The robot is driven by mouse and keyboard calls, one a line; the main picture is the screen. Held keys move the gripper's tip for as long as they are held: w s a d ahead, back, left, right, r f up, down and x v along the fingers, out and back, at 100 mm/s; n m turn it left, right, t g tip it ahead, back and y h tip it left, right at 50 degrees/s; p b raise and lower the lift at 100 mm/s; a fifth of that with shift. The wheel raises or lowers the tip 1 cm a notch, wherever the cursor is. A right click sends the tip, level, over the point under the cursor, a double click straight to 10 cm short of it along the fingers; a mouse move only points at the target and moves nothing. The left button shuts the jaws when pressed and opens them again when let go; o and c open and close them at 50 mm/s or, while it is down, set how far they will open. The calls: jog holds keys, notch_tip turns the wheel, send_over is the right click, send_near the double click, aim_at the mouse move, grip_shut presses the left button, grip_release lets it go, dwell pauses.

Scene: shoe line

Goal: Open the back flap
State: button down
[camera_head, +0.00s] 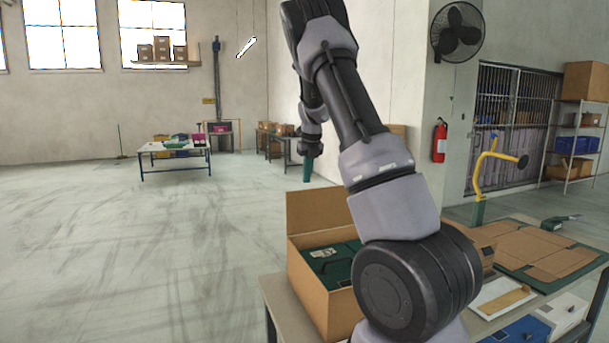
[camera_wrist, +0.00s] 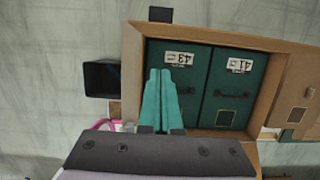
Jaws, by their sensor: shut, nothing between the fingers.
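An open cardboard box (camera_head: 308,286) stands on the near table, partly hidden by my arm. Its far flap (camera_head: 318,212) stands about upright. Green shoe boxes (camera_head: 334,262) lie inside; in the wrist view two green lids (camera_wrist: 228,88) with white labels show within the cardboard rim (camera_wrist: 132,62). My gripper (camera_head: 307,172) is above the far side of the box in the head view, pointing down. In the wrist view its teal fingers (camera_wrist: 160,74) are together and empty, over the left green lid. Whether they touch anything cannot be told.
Flattened cardboard (camera_head: 535,250) lies on the table to the right, with a yellow curved stand (camera_head: 478,170) behind it. A white tray (camera_head: 500,298) is in front. A dark square object (camera_wrist: 102,78) is left of the box in the wrist view. Open floor lies left.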

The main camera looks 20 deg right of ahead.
aim_at(300, 201)
jog(key=w+f, duration=0.5)
jog(key=f, duration=0.1)
jog(key=shift+w+f, duration=0.3)
jog(key=shift+f, duration=0.05)
jog(key=shift+w, duration=0.15)
jog(key=w, duration=0.7)
jog(key=shift+w+f, duration=0.3)
jog(key=shift+f, duration=0.05)
jog(key=shift+s+d+r, duration=0.1)
